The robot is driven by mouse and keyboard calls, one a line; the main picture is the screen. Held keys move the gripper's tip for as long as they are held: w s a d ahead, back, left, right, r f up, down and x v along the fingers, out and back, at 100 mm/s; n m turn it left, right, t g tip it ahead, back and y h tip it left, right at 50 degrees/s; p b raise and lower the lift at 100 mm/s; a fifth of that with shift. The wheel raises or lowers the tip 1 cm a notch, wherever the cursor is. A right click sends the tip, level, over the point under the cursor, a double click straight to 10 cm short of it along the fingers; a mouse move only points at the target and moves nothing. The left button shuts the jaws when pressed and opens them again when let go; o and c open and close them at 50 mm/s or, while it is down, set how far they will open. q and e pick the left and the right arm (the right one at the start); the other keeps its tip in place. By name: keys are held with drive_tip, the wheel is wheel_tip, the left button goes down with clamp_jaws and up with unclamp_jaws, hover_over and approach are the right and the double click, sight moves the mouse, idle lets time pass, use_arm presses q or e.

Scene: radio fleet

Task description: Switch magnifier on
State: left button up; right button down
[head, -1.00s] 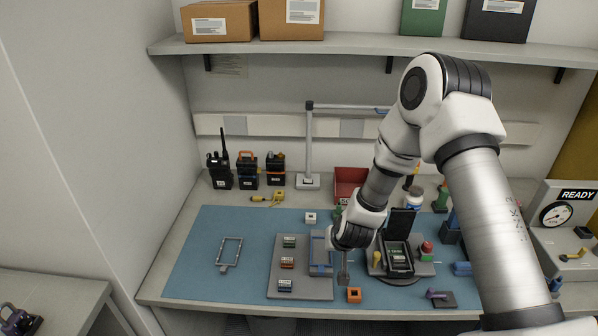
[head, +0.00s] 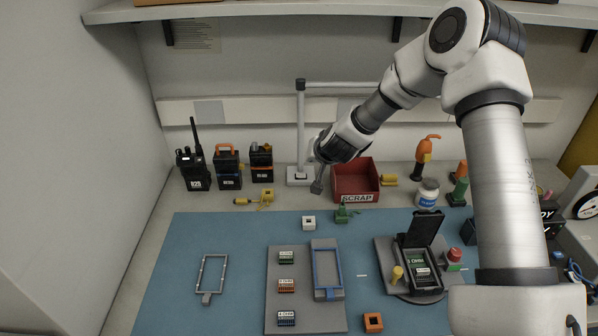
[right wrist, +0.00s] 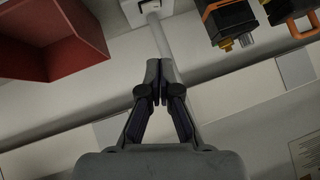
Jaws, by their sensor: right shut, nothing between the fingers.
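The magnifier stand has a pale base (head: 291,181) with a small dark switch (head: 300,175), an upright grey post (head: 301,125) and a horizontal bar (head: 335,85) running right behind my right arm. Its lens head is hidden. My right gripper (head: 317,187) is shut and empty, just right of the base in the head view, pointing down. In the right wrist view, the shut fingers (right wrist: 159,70) point toward the base (right wrist: 148,12), with the post (right wrist: 158,38) beyond the fingertips. Whether they touch the stand I cannot tell. My left gripper is not in view.
The red scrap bin (head: 357,183) stands close right of my right gripper. A radio (head: 195,170) and battery packs (head: 228,170) stand left of the base. The blue mat (head: 190,250) in front holds trays and a cradle. A shelf (head: 250,10) hangs above.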

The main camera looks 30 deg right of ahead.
drive_tip(key=b, duration=0.1)
hover_over(299, 181)
drive_tip(key=d, duration=0.1)
drive_tip(key=f, duration=0.6)
drive_tip(key=shift+s+d, duration=0.1)
drive_tip(key=shift+s, duration=0.3)
drive_tip(key=f, duration=0.2)
drive_tip(key=w+f+b, duration=0.1)
drive_tip(key=shift+a, duration=0.25)
drive_tip(key=shift+a+f, duration=0.25)
drive_tip(key=shift+f, duration=0.15)
drive_tip(key=shift+f, duration=0.2)
drive_tip(key=shift+a, duration=0.1)
